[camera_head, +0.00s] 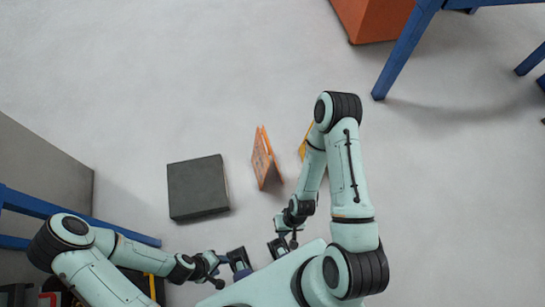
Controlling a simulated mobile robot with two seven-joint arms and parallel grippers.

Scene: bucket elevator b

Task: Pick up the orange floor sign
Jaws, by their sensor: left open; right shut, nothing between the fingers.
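The orange floor sign (264,158) stands upright as a folded A-frame on the grey floor, near the middle of the head view. My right gripper (283,247) is shut and empty, below the sign in the picture and apart from it. My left gripper (239,263) is open and empty, further below and to the left of the sign. Neither gripper touches the sign. Fine detail of the fingers is small in this view.
A yellow-orange object (302,148) is mostly hidden behind my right arm, just right of the sign. A dark grey block (197,187) lies left of the sign. An orange box (374,18) and blue frame legs (405,50) stand at the top right. Floor above the sign is clear.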

